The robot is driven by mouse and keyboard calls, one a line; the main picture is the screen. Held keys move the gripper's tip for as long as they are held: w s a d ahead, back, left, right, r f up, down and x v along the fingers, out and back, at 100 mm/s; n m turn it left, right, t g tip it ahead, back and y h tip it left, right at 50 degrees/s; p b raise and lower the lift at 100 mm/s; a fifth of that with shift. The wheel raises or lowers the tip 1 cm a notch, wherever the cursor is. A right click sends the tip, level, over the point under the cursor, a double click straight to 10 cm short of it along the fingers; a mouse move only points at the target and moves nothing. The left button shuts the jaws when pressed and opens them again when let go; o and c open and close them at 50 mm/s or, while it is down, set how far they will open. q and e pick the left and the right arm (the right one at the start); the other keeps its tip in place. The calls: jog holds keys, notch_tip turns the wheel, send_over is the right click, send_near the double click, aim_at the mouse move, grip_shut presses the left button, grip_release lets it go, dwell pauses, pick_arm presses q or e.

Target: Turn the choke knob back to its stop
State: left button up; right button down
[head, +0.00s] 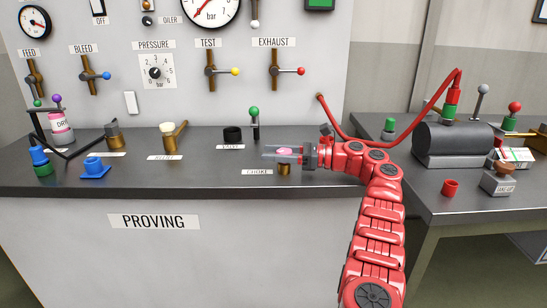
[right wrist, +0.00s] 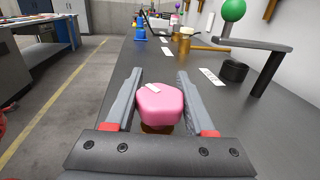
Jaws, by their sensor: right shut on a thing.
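The choke knob is pink and many-sided, with a white pointer mark on top, in the right wrist view (right wrist: 160,106). It sits on a brass base above the bench top, and it also shows in the head view (head: 285,151) above the CHOKE label (head: 257,172). My right gripper (head: 266,154) reaches in from the right and is shut on the knob, with one finger on each side in the right wrist view (right wrist: 159,73). The white mark points toward the far left in the right wrist view. My left gripper is not in view.
A brass valve (head: 173,135) is further left. A red hose (head: 345,137) loops behind my right arm. The bench front edge is close by.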

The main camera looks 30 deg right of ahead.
jog(key=shift+f, duration=0.1)
jog(key=shift+c, duration=1.3)
grip_release()
jog(key=v, duration=0.7)
jog(key=shift+s+d, duration=0.15)
jog(key=shift+d, duration=0.05)
